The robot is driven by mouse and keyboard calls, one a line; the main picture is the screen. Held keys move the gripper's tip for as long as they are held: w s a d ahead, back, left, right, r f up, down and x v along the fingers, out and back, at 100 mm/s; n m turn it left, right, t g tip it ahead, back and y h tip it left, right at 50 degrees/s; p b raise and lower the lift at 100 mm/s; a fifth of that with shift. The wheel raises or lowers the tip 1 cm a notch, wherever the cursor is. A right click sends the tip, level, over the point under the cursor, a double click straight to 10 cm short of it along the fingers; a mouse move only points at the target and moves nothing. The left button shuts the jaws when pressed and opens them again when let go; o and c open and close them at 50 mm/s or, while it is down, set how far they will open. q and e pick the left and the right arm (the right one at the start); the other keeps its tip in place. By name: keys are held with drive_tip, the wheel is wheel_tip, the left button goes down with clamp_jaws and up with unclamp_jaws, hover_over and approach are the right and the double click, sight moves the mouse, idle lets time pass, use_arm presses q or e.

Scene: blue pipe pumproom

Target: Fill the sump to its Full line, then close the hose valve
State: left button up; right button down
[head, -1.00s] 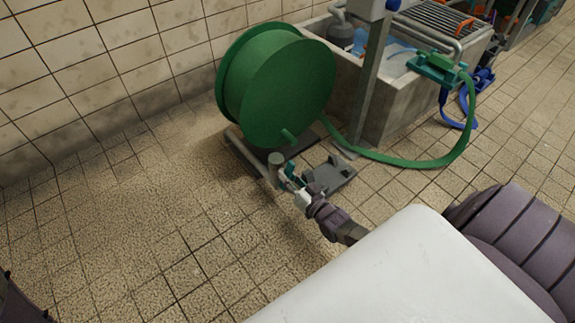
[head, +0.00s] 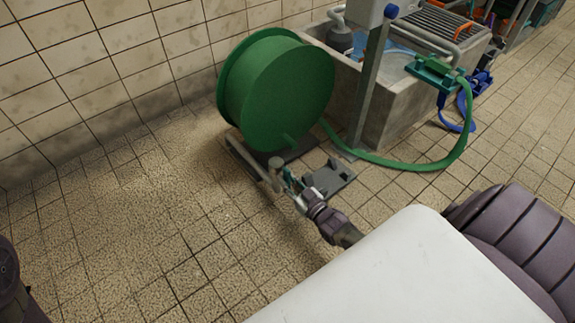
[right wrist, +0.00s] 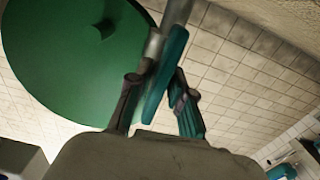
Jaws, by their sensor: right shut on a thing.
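The sump is a concrete tank (head: 405,112) at the upper right in the head view, with bluish water (head: 372,52) inside. I cannot make out its Full line. The hose valve has a teal lever (right wrist: 165,76), at the pipe beside the green hose reel (head: 278,92). My right gripper (head: 292,188) is low at the reel's front. In the right wrist view its fingers (right wrist: 158,92) are on both sides of the teal lever, shut on it. The lever is mostly hidden in the head view. My left gripper is not in view.
A green hose (head: 415,163) loops over the floor from the reel to a green clamp (head: 437,74) on the sump's rim. A grey post (head: 368,85) stands before the tank. A grey floor bracket (head: 330,178) lies by my right gripper. Floor at left is clear.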

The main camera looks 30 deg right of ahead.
drive_tip(key=shift+f, duration=0.1)
drive_tip(key=c, duration=1.2)
unclamp_jaws()
drive_tip(key=s, duration=1.2)
drive_tip(key=shift+d, duration=0.45)
